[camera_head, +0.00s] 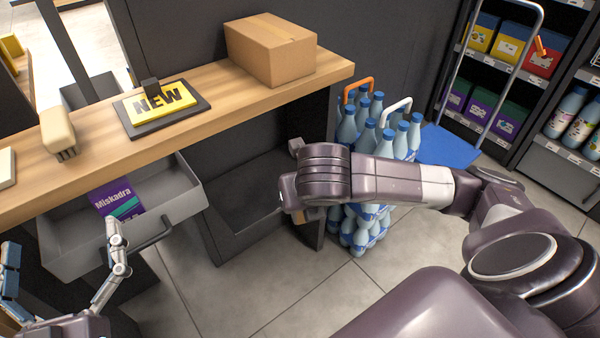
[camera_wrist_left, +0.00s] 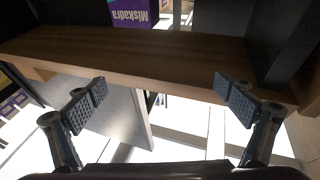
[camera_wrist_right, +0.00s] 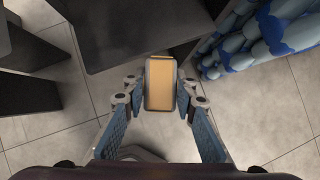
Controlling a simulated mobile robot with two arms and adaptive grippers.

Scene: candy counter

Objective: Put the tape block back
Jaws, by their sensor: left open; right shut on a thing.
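The tape block, a yellow-tan block with a grey rim (camera_wrist_right: 160,83), sits between the fingers of my right gripper (camera_wrist_right: 160,95) in the right wrist view. That gripper is shut on it, above the floor. In the head view the right arm hides the fingers and most of what they hold. My left gripper (camera_head: 62,245) is open and empty in front of the open drawer at the lower left. Its two spread fingers also show in the left wrist view (camera_wrist_left: 163,98).
The wooden counter (camera_head: 205,92) bears a cardboard box (camera_head: 270,52), a yellow NEW sign (camera_head: 158,99) and a tan brush-like thing (camera_head: 58,130). The open grey drawer (camera_head: 178,190) holds a purple Miskadra box (camera_head: 118,197). Bottle packs (camera_head: 372,130) stand behind my right arm.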

